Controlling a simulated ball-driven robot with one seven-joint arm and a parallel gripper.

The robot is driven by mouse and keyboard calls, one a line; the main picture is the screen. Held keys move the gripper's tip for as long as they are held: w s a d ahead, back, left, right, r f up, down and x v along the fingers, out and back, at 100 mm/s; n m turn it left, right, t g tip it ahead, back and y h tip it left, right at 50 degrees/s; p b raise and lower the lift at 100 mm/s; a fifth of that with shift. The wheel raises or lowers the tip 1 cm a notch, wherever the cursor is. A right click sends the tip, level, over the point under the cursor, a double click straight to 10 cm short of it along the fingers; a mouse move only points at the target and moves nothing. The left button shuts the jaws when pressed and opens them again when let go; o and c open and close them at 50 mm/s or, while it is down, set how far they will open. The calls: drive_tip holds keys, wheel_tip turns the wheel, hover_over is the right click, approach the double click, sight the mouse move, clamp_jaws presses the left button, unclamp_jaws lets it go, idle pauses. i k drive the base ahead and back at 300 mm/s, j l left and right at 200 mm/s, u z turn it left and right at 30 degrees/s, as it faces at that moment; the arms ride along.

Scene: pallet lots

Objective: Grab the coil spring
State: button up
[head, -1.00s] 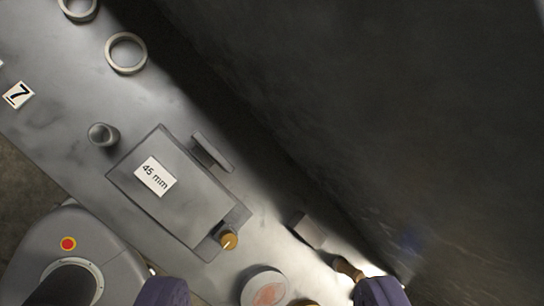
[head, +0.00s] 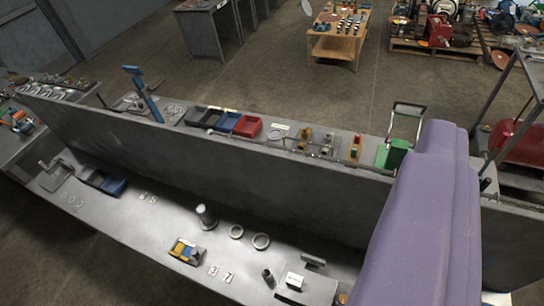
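I cannot pick out a coil spring among the small parts in this view. My gripper (head: 428,215) shows as a large purple finger shape rising from the bottom right, close to the camera. It covers part of the long steel bench and its upright panel. A second finger cannot be made out, so the opening between the fingers is hidden. Nothing is seen held.
A grey panel (head: 250,175) divides the bench (head: 135,225). The near side holds rings (head: 261,241), a cylinder on a base (head: 206,217), a yellow-and-blue tray (head: 186,252) and a labelled block (head: 296,281). Bins (head: 247,126) stand beyond; a wooden table (head: 338,38) is farther back.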

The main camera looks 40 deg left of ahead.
sight(265, 272)
drive_tip(key=k+l+u, duration=0.1)
drive_tip(key=k+u, duration=0.7)
drive_tip(key=i+z, duration=0.25)
drive_tip(key=i, duration=0.5)
drive_tip(key=i+j+z, duration=0.2)
drive_tip(key=i, duration=0.5)
